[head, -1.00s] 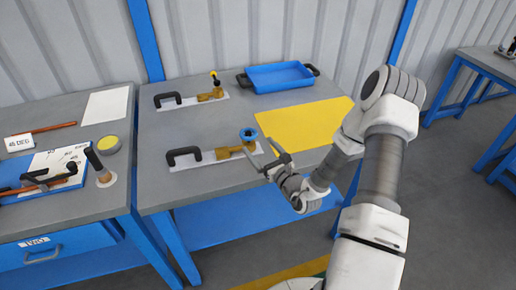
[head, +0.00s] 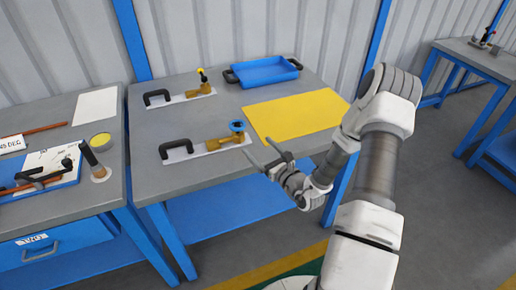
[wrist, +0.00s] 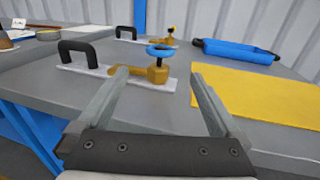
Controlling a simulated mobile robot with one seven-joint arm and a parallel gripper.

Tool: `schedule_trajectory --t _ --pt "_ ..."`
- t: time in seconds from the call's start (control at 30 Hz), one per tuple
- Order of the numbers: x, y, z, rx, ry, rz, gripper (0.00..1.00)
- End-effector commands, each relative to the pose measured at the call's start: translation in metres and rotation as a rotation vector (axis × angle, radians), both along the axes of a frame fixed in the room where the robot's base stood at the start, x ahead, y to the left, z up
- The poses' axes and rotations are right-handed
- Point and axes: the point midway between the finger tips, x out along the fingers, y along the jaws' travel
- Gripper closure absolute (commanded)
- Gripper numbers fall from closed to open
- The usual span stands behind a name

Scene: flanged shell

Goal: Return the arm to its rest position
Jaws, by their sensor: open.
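My gripper (head: 267,158) is open and empty in the head view, near the front edge of the grey table (head: 190,182). In the wrist view its two fingers (wrist: 160,95) stand apart, with nothing between the tips. Beyond them is a brass fitting with a blue ring on top (wrist: 158,68). It sits on a white plate with a black handle (wrist: 80,52). In the head view the same blue-ringed fitting (head: 237,128) lies just behind and left of my gripper, apart from it.
A second handled plate with a yellow-tipped brass fitting (head: 200,88) lies farther back. A blue tray (head: 265,72) and a bare yellow mat (head: 295,115) are on the table. A side table (head: 60,190) with tools stands left.

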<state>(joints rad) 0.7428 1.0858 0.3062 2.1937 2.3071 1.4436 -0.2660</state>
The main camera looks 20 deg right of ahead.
Motion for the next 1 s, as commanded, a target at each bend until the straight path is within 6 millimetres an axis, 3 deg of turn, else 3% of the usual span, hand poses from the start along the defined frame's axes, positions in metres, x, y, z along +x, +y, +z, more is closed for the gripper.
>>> schedule_trajectory --t 0.73,0.87,1.0 --pt "0.000 0.000 0.003 -0.005 -0.004 0.012 0.00" --pt "0.000 0.018 0.025 -0.046 -0.035 0.099 0.00" --pt "-0.008 0.063 0.069 -0.147 -0.096 0.303 0.00"
